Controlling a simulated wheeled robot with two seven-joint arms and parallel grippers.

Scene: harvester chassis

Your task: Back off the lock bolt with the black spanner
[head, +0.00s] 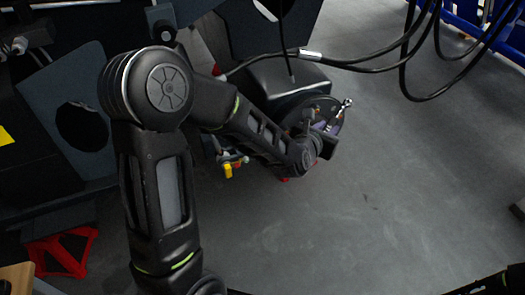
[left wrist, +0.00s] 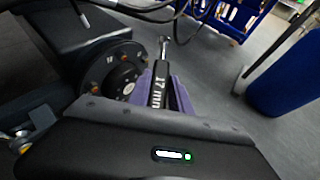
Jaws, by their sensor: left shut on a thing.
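My left gripper (head: 325,127) is at the end of my outstretched arm, beside a round dark hub (head: 300,103) on the machine. In the left wrist view its purple fingers (left wrist: 163,85) are shut on the black spanner (left wrist: 157,97), which is marked 17 mm. The spanner's bright metal end (head: 346,104) points away from the gripper. In the left wrist view the hub (left wrist: 120,72) with orange-brown bolt heads is left of the spanner, and the spanner's end looks apart from it. I cannot tell which bolt is the lock bolt. My right gripper is not in view.
Black hoses (head: 405,60) hang above and to the right of the hub. A red stand (head: 62,250) is at the lower left. A blue rack (head: 490,28) stands at the back right. The grey floor (head: 400,190) right of the hub is mostly clear.

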